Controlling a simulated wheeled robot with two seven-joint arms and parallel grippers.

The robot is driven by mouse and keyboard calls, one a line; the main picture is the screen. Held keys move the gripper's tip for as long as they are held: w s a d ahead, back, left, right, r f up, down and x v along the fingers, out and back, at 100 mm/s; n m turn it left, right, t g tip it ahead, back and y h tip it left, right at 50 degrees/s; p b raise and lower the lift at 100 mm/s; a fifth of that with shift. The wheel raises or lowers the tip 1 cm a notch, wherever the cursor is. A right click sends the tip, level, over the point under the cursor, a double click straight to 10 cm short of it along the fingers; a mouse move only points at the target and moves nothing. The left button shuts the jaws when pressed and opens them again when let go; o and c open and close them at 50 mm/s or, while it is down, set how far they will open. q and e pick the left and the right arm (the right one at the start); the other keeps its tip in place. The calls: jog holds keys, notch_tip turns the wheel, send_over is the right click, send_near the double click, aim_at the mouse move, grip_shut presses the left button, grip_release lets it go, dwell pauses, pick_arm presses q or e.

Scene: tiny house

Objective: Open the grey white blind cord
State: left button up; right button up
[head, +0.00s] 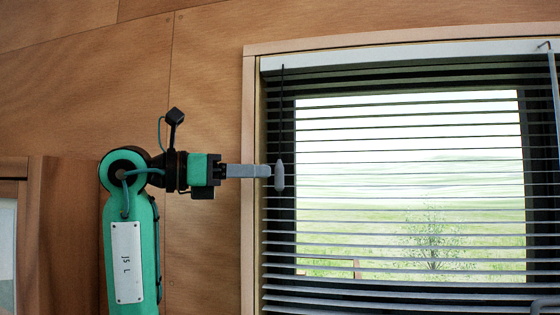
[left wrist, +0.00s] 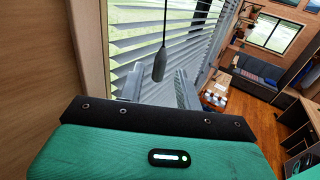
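The blind cord (head: 282,110) is a thin dark line down the left side of the window blind (head: 400,232). It ends in a grey-white pull (head: 279,176), which also shows in the left wrist view (left wrist: 160,66). My left gripper (head: 264,171) points right, with its fingertips at the pull. In the left wrist view its two grey fingers (left wrist: 160,88) are apart, and the pull hangs between their lines, with gaps on both sides. Whether a finger touches the pull cannot be told. The blind is down, its slats tilted open. My right gripper is out of view.
A wooden frame (head: 249,190) borders the window close to my left gripper. A grey rod (head: 553,80) hangs at the blind's right side. The left wrist view shows a sofa (left wrist: 255,75) and a small table (left wrist: 214,98) farther off in the room.

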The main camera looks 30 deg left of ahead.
aim_at(279, 172)
pick_arm(q)
jog(key=p+x, duration=0.2)
jog(key=x, duration=0.3)
jog(key=shift+w+d, duration=0.2)
grip_shut()
